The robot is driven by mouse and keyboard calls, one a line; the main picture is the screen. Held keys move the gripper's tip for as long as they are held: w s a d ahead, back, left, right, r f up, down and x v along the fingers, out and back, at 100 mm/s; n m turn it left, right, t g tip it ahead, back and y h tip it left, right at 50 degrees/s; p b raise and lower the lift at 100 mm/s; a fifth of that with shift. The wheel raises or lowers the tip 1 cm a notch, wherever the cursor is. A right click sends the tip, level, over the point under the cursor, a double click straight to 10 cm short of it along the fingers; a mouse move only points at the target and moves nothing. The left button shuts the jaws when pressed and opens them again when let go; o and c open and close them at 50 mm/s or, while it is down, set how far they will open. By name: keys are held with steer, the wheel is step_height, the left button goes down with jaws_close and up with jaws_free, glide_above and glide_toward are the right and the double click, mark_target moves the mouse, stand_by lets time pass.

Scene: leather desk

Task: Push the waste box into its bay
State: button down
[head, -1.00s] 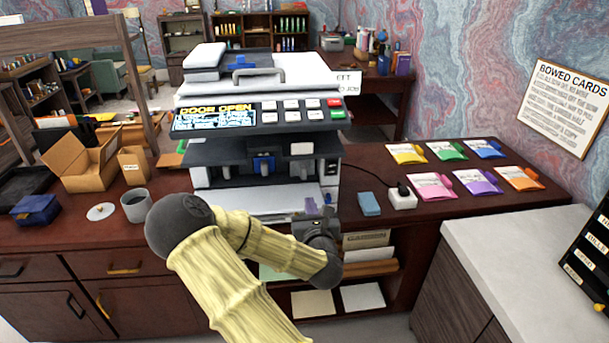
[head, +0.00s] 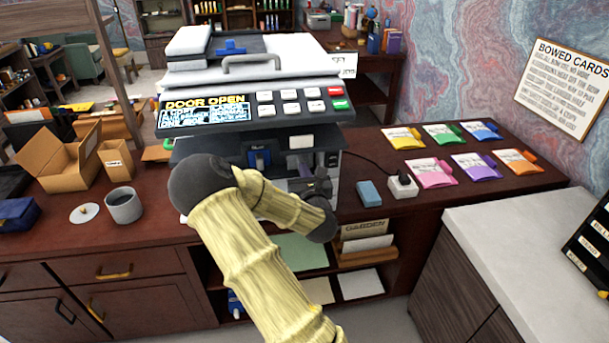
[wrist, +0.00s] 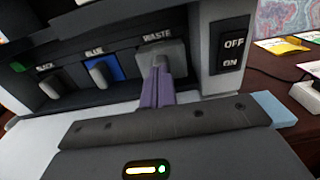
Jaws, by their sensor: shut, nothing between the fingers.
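In the head view my arm partly hides this area. My gripper (wrist: 160,64) is shut and empty, its purple fingers pointing at the waste box's front. The tips overlap the handle area in the wrist view; I cannot tell whether they touch. The gripper (head: 322,174) also shows in the head view.
The blue unit (wrist: 101,72) is left of the waste box; the OFF/ON switch panel (wrist: 233,52) is right of it. The display (head: 205,108) reads DOOR OPEN. A blue block (head: 369,193), a white socket box (head: 402,186) and colored packets lie right of the machine.

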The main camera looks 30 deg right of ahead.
mark_target(301, 160)
steer(key=shift+w+d, duration=0.1)
steer(key=shift+w, duration=0.4)
steer(key=shift+s, duration=0.2)
steer(key=shift+w+a, duration=0.2)
steer(key=shift+w, duration=0.25)
steer(key=shift+b+x, duration=0.4)
steer(key=shift+x, duration=0.6)
steer(key=shift+w+d, duration=0.25)
steer(key=shift+w, duration=0.15)
steer(key=shift+w+r, duration=0.1)
steer(key=shift+r, duration=0.05)
